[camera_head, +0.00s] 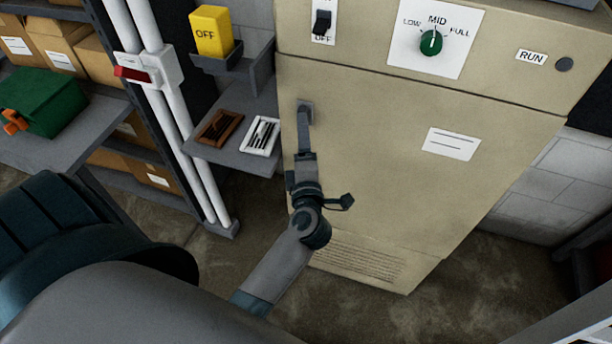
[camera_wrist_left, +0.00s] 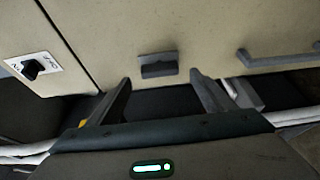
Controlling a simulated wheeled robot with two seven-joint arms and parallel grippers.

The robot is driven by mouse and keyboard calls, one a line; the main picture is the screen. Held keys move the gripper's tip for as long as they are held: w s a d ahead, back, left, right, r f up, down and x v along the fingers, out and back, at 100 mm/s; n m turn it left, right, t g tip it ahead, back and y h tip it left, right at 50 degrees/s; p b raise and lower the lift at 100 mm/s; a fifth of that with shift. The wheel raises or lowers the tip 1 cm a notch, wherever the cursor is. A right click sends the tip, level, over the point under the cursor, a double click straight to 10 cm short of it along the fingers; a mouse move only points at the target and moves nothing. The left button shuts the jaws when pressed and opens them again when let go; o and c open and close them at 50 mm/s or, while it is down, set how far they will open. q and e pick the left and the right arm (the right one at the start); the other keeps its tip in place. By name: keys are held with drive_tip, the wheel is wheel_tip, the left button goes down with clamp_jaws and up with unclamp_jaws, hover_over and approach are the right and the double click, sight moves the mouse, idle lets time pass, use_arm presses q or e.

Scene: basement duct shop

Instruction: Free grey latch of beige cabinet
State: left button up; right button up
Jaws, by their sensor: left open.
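The beige cabinet (camera_head: 400,130) stands in the middle of the head view, its door below a control panel. The grey latch (camera_head: 306,106) is a small block near the door's upper left edge, partly covered by my left gripper (camera_head: 303,132). In the left wrist view the latch (camera_wrist_left: 158,65) sits on the beige door, ahead of the gap between the two fingers of my left gripper (camera_wrist_left: 161,82). The fingers are apart and nothing is between them. Contact with the latch cannot be told. My right gripper is not in view.
A grey handle (camera_wrist_left: 275,60) is right of the latch in the wrist view. The panel has a black switch (camera_head: 321,22) and green dial (camera_head: 431,42). Left of the cabinet are a small shelf (camera_head: 232,152), a yellow box (camera_head: 211,30) and white pipes (camera_head: 185,145).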

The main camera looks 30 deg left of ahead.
use_arm(q)
drive_tip(key=b+v, duration=0.4)
drive_tip(key=v, duration=0.8)
drive_tip(key=shift+s, duration=0.2)
drive_tip(key=shift+w+d, duration=0.1)
